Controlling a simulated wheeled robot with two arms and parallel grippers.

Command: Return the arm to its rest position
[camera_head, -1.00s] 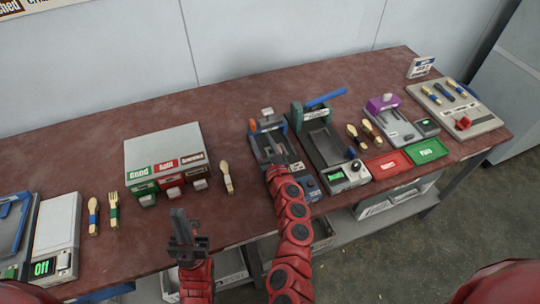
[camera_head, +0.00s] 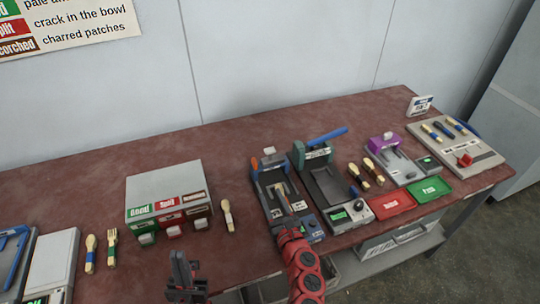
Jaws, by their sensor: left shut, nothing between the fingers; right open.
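My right arm (camera_head: 303,268) reaches in from the bottom edge. Its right gripper (camera_head: 288,226) is at the front of a dark grey press (camera_head: 268,206) with an orange-tipped part. The gripper's fingers are small and hard to make out; it is open. A pale, spoon-like piece (camera_head: 281,188) lies in the press bed, apart from the gripper as far as I can tell. My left gripper (camera_head: 183,272) is shut and empty, low in the picture in front of the table's near edge.
A grey sorting box (camera_head: 165,183) with green, red and brown labels stands left, a spoon (camera_head: 228,215) beside it. A green-and-grey press (camera_head: 325,182) with a blue lever stands right of the first press. Red (camera_head: 393,203) and green (camera_head: 430,190) trays lie farther right.

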